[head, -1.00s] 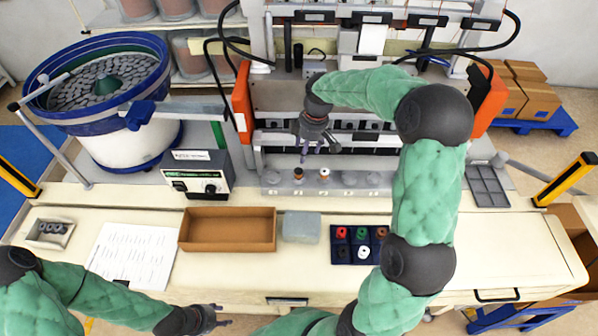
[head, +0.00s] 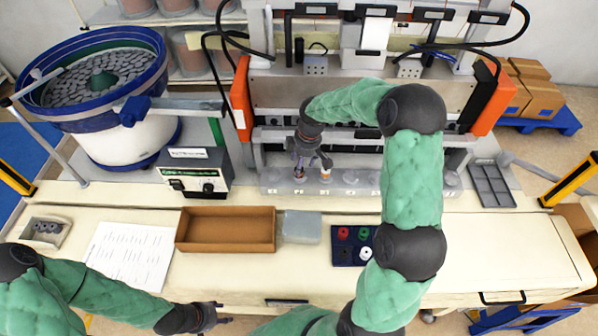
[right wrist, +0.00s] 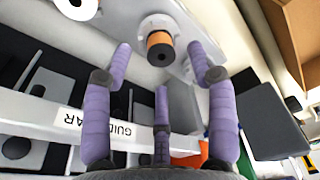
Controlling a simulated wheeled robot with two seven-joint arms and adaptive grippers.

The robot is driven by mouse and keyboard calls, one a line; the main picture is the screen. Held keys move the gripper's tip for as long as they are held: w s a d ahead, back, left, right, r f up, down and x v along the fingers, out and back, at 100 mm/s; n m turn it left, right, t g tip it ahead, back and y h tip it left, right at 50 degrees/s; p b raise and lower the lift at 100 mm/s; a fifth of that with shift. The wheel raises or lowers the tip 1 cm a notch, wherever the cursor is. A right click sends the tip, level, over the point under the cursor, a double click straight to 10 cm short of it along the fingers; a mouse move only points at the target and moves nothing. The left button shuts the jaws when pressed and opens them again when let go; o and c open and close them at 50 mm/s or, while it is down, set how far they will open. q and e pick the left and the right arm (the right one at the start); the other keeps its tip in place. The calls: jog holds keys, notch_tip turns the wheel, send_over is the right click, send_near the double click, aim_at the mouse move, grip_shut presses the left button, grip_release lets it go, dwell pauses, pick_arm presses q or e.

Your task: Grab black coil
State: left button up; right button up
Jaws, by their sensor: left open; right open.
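A small dark coil (head: 344,253) sits in the front left part of the dark blue tray (head: 336,262), beside red, green and white coils. My right gripper (head: 312,168) is open above the grey fixture strip at the machine's front. In the right wrist view, a coil with an orange-brown side and a black end (right wrist: 160,45) stands on a white round base between its spread purple fingers (right wrist: 160,58), apparently not touched. It also shows on the strip in the head view (head: 325,174). My left gripper (head: 214,313) is open and empty at the table's front edge.
A brown open box (head: 226,246) and a translucent block (head: 299,226) stand left of the tray. A white ring-shaped part (right wrist: 76,6) lies near the coil in the right wrist view. A grey compartment tray (head: 492,186) is at the right. The table's right side is clear.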

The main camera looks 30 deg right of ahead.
jog(key=f, duration=0.3)
jog(key=shift+w+a+f, duration=0.1)
jog(key=shift+w+a, duration=0.15)
jog(key=c, duration=1)
